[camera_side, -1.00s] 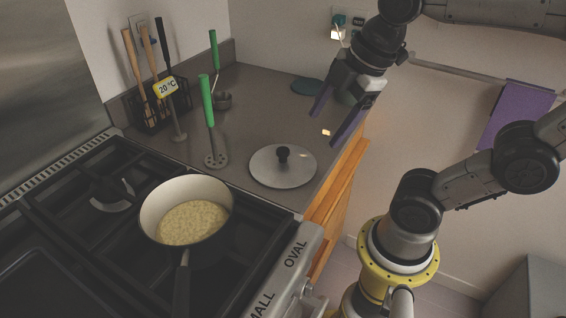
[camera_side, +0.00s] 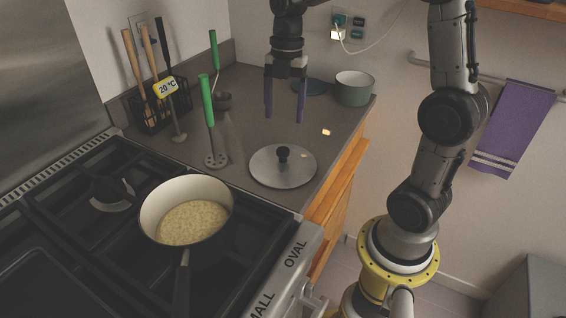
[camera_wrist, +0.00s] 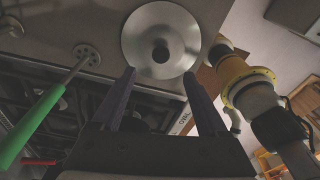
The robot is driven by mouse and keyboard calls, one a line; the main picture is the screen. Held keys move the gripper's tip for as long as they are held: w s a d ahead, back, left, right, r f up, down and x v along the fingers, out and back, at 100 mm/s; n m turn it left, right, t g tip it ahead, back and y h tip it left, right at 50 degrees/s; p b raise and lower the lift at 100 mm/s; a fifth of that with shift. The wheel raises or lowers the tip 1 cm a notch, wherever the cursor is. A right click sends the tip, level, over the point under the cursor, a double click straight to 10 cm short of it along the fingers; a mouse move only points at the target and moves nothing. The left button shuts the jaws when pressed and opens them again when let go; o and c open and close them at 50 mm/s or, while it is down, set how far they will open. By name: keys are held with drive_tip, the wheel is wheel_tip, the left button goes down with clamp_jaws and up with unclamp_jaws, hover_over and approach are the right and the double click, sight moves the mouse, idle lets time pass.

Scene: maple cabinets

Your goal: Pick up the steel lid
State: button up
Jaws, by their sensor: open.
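The steel lid (camera_side: 282,172) is a round grey disc with a dark knob (camera_side: 283,153). It lies flat on the counter, knob up, right of the stove. In the wrist view the lid (camera_wrist: 146,30) is at the top centre, with its knob ahead of the fingers. My gripper (camera_side: 284,118) points down with its two purple fingers apart and nothing between them. It hangs above the counter, apart from the lid. In the wrist view my gripper (camera_wrist: 158,74) is also open and empty.
A green-handled masher (camera_side: 208,105) stands left of the lid. A pan (camera_side: 158,210) of pale food sits on the stove, its handle toward the front. A green pot (camera_side: 354,92) and a utensil rack (camera_side: 152,115) are farther back. Counter around the lid is mostly clear.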

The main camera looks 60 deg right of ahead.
sight(283, 150)
drive_tip(key=f, duration=0.3)
drive_tip(key=a+f, duration=0.1)
drive_tip(key=f, duration=0.7)
drive_tip(key=shift+s+a, duration=0.2)
drive_tip(key=shift+s, duration=0.05)
drive_tip(key=shift+r, duration=0.1)
clamp_jaws()
